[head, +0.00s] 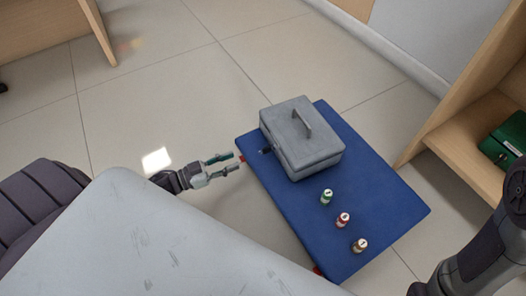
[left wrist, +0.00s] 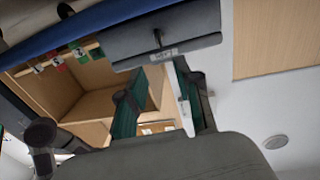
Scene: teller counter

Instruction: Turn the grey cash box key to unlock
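The grey cash box (head: 308,155) sits closed on a blue mat-topped surface (head: 385,215), with a handle on its lid. A small dark key (head: 265,150) sticks out of its left face. In the left wrist view the box (left wrist: 190,28) shows tilted at the top, with the key (left wrist: 158,38) in its front beside a small label. My left gripper (head: 232,163) is open and empty, left of the box and apart from the key. In the left wrist view its fingers (left wrist: 153,82) are spread, below the key in the picture. My right gripper is not in view.
Three small capped cylinders, green (head: 326,196), red (head: 343,219) and gold (head: 360,245), stand on the blue surface in front of the box. A wooden shelf (head: 465,135) with a green box (head: 507,141) is at right. Tiled floor lies open behind.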

